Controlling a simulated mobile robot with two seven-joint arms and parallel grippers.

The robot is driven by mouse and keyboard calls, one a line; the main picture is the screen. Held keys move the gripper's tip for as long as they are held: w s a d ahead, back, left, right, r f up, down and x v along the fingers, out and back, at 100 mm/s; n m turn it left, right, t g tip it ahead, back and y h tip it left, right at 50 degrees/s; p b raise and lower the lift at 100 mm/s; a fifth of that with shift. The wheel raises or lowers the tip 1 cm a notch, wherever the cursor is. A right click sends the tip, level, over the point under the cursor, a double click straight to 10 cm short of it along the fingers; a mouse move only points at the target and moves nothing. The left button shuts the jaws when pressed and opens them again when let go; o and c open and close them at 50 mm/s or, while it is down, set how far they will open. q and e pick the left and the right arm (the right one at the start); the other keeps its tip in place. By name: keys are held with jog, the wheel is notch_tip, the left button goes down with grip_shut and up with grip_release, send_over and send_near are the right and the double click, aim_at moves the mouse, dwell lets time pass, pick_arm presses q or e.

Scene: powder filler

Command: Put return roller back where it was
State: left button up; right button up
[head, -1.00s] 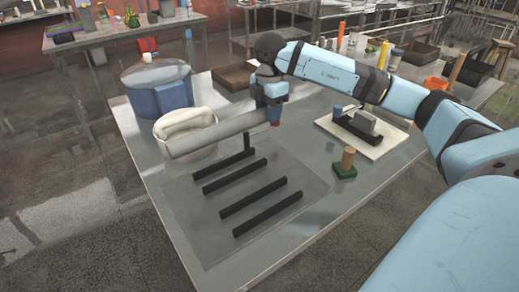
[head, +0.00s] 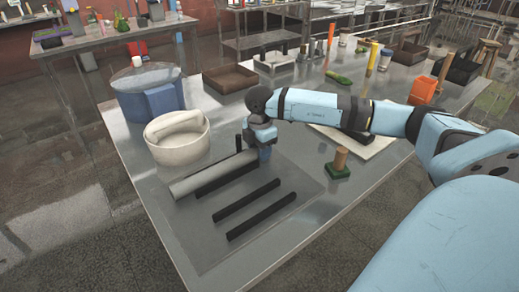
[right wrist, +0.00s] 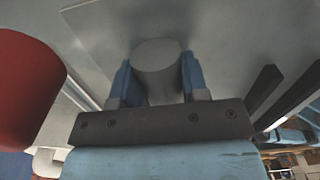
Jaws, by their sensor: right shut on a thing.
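The return roller is a long grey cylinder (head: 205,177) in the head view. It lies low over the far pair of black rails (head: 222,178) on the grey mat; whether it touches them I cannot tell. My right gripper (head: 265,152) is shut on the roller near its right end. In the right wrist view the roller's round end (right wrist: 157,58) sits between the two blue fingers. Two nearer black rails (head: 261,214) are bare. My left gripper is not in view.
A white bowl-like container (head: 178,146) stands just behind the roller, and a blue pot (head: 150,98) behind that. A green-based wooden peg (head: 338,168) stands to the right. A brown tray (head: 230,78) lies farther back. The mat's front part is clear.

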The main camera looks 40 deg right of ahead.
jog(key=o, duration=0.9)
jog(key=shift+o, duration=0.2)
notch_tip(320, 180, up, 12)
jog(key=shift+r, duration=0.15)
